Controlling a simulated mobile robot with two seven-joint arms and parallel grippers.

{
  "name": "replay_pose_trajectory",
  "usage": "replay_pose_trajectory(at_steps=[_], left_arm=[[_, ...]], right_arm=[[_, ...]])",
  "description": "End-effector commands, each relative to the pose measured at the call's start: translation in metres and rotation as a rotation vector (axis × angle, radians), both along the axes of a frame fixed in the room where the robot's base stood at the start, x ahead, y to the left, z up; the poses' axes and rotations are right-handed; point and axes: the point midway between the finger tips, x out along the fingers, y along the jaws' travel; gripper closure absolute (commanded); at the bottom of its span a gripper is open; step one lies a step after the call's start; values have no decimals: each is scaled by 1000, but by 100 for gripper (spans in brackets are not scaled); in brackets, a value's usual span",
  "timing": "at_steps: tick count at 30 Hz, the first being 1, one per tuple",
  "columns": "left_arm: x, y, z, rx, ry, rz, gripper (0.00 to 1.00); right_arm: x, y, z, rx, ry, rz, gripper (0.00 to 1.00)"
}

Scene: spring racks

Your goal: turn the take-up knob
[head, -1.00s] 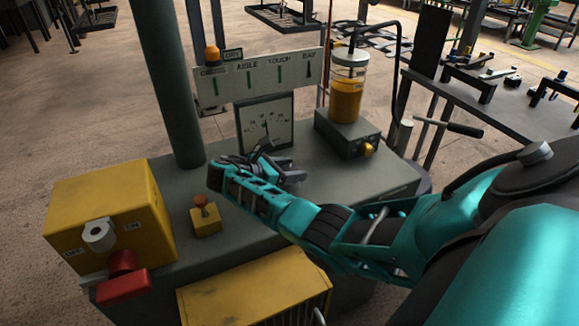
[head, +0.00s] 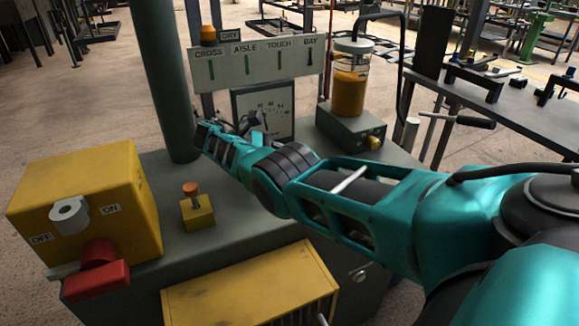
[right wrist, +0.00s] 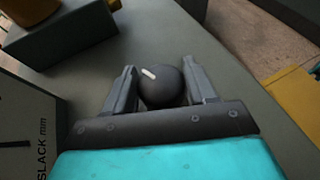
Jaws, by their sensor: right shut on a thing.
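The take-up knob is a dark round ball with a white mark (right wrist: 162,86), seen in the right wrist view. It sits between the two fingers of my right gripper (right wrist: 160,70), which is shut on it. The white mark points toward the upper left there. In the head view my right gripper (head: 243,124) is in front of the dial gauge (head: 280,110), and my arm hides the knob. The gauge also shows at the left of the right wrist view (right wrist: 24,135), lettered "SLACK mm". My left gripper is not in view.
A yellow switch box (head: 85,200) with a red handle stands at the left. A small yellow box with an orange-topped button (head: 197,212) is on the grey cabinet. An oil jar (head: 349,92) on a grey block stands right of the gauge. A sign panel is above.

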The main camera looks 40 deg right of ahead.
Motion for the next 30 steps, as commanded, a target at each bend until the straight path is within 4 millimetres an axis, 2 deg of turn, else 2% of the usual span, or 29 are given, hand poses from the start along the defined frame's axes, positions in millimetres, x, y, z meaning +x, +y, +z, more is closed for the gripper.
replay_pose_trajectory(at_steps=[22,23,30], left_arm=[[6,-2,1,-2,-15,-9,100],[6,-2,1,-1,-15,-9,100],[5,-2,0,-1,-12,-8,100]], right_arm=[[-2,-1,-2,2,7,-39,75],[-2,-1,-2,2,7,-39,43],[-1,-1,-1,1,4,-37,23]])
